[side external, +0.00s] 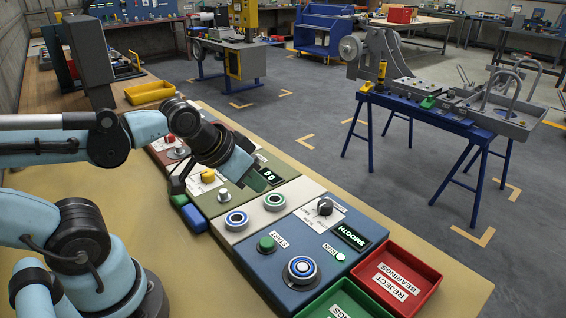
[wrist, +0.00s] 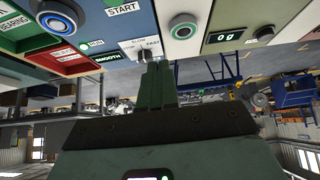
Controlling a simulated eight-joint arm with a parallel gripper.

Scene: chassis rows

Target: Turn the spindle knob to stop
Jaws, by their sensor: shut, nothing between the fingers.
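The spindle knob (side external: 325,206) is a small dark knob on the blue panel, beside a white label, in the side view. In the wrist view the knob (wrist: 145,54) shows just past my fingertips, by a label with SLOW and FAST on it. Its pointer direction is too small to tell. My gripper (side external: 240,170) is shut and empty, above the panels to the left of the knob and apart from it in the side view. The closed fingers (wrist: 156,68) also fill the middle of the wrist view.
The blue panel (side external: 280,243) also carries a green START button (side external: 266,243), a blue-ringed button (side external: 301,269) and a display reading SMOOTH (side external: 352,236). A red REJECT BEARINGS tray (side external: 425,251) and a green tray (side external: 322,305) stand at its near edge.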

